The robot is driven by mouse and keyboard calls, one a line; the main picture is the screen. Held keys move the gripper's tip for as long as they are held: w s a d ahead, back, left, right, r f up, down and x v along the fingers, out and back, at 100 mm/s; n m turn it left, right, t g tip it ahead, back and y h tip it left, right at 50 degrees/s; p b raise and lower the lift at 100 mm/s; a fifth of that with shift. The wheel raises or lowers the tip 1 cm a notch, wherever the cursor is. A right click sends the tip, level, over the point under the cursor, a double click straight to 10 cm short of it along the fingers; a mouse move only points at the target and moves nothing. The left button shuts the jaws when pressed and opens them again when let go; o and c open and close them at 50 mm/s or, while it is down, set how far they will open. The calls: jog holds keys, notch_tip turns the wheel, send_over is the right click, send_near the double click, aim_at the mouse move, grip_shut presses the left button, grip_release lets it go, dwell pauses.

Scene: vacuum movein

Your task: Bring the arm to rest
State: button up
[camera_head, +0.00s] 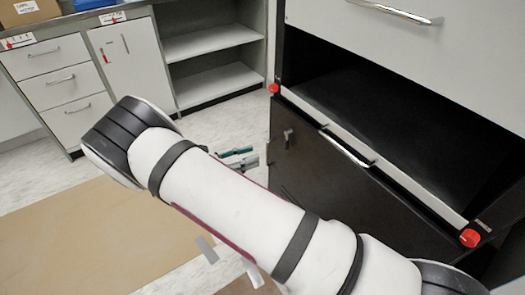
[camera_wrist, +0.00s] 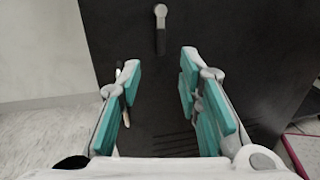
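My white arm (camera_head: 225,200) stretches across the lower middle of the head view, in front of a dark cabinet. My gripper (camera_wrist: 160,85) shows in the wrist view with its two teal-padded fingers apart and nothing between them. In the head view only a small part of the gripper (camera_head: 240,157) shows behind my arm. The wrist view looks at a dark panel with a small light grey handle (camera_wrist: 161,14) ahead of the fingers. I cannot tell how far the fingertips are from the panel.
The dark cabinet (camera_head: 350,210) has an open bay with a silver handle (camera_head: 347,148) on its front edge and red knobs (camera_head: 470,238) at the corners. White drawers (camera_head: 55,85) and open shelves (camera_head: 210,75) stand behind. A brown mat (camera_head: 75,240) lies on the floor at left.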

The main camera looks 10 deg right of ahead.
jog(key=shift+s+a, duration=0.15)
jog(key=shift+a, duration=0.65)
jog(key=s+d+r+m+g+y, duration=0.45)
jog(key=s+d+r+m, duration=0.2)
jog(key=r, duration=0.35)
jog(key=s+d+r+m+g+y, duration=0.3)
jog(key=s+d+r+m+y, duration=0.3)
jog(key=r, duration=0.5)
jog(key=s+d+r+m+t+y, duration=0.15)
jog(key=s+m+y, duration=0.25)
jog(key=s, duration=0.8)
jog(key=s+r+m+t+y, duration=0.2)
jog(key=s+m+t+y, duration=0.15)
jog(key=s, duration=0.85)
notch_tip(320, 180, up, 25)
jog(key=t+p, duration=0.3)
jog(key=p, duration=2)
jog(key=shift+s+p, duration=0.15)
jog(key=shift+p, duration=0.15)
